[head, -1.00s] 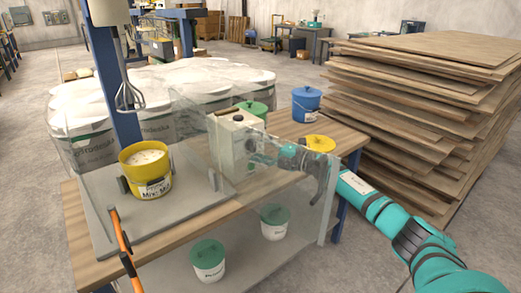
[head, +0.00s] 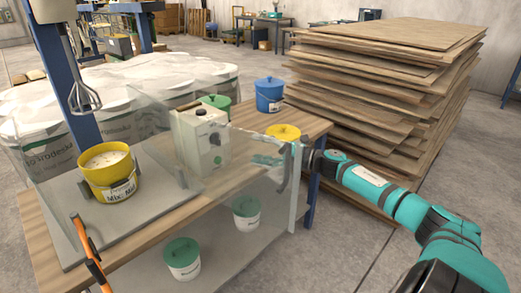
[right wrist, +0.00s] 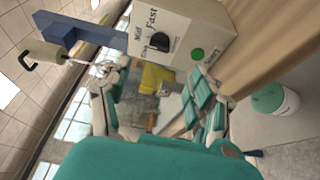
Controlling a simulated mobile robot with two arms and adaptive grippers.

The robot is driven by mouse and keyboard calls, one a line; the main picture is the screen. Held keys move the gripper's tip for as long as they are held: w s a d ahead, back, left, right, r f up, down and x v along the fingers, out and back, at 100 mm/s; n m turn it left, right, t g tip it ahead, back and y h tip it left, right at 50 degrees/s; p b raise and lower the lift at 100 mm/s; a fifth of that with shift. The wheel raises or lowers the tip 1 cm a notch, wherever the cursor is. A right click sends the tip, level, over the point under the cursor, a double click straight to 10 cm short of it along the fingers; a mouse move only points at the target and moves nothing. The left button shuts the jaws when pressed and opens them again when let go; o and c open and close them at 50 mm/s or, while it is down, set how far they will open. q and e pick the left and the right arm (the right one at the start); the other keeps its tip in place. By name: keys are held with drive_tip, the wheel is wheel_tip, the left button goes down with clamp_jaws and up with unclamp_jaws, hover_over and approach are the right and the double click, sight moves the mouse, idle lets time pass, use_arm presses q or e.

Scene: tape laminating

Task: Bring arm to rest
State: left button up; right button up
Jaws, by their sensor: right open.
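My right arm comes in from the right in the head view. Its gripper (head: 275,161) is open and empty, behind the clear panel and to the right of the beige control box (head: 202,138). The gripper and box appear apart. In the right wrist view my open fingers (right wrist: 157,100) frame a blurred yellow shape. The control box (right wrist: 170,38) shows there with a black knob and a green button (right wrist: 197,54). My left gripper is not in view.
A yellow bucket (head: 108,174) stands under a mixer whisk (head: 84,98). Yellow-lidded (head: 284,132), green-lidded and blue (head: 269,95) buckets stand on the wooden bench. The clear guard panel (head: 240,190) stands close to my right arm. Stacked boards (head: 375,95) rise behind it.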

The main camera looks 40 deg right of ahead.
idle(0.6)
